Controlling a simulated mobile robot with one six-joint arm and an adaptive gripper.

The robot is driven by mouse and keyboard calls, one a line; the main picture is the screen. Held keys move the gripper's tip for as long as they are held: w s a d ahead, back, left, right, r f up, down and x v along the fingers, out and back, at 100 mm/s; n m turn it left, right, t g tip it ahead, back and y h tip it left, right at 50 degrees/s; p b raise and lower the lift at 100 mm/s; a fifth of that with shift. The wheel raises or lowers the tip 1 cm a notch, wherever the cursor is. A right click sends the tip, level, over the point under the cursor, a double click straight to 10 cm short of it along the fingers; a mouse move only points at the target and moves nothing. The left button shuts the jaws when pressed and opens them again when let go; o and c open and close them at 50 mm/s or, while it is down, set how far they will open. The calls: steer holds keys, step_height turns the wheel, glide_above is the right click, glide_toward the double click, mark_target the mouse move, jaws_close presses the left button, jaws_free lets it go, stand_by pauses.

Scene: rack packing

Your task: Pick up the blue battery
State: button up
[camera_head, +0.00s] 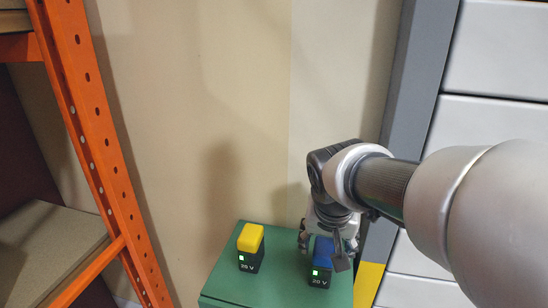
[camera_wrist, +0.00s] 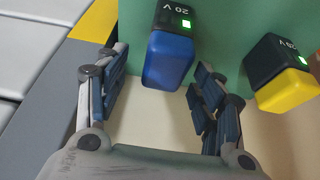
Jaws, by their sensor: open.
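The blue battery (camera_head: 323,252) stands on a green surface (camera_head: 225,282), with a black body marked "20 V" and a lit green light. In the wrist view the blue battery (camera_wrist: 168,62) lies between the two spread fingers. My gripper (camera_head: 325,250) is open just above and around the blue battery in the head view, partly hiding it. In the wrist view my gripper (camera_wrist: 160,98) shows a gap on each side of the battery, and I cannot see any contact. A yellow battery (camera_head: 250,240) stands to the left on the same surface; it also shows in the wrist view (camera_wrist: 284,90).
An orange rack (camera_head: 85,120) with shelves stands at the left. A beige wall (camera_head: 210,100) is right behind the green surface. A grey post (camera_head: 418,90) and white panels (camera_head: 500,50) are at the right. The green surface has free room between the batteries.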

steer(key=shift+a+x, duration=0.2)
steer(key=shift+x, duration=1.3)
steer(key=shift+a+x, duration=0.15)
steer(key=shift+x, duration=1.4)
steer(key=shift+s, duration=0.2)
steer(key=shift+c, duration=0.2)
steer(key=c, duration=1.3)
jaws_close()
steer(key=shift+r, duration=0.1)
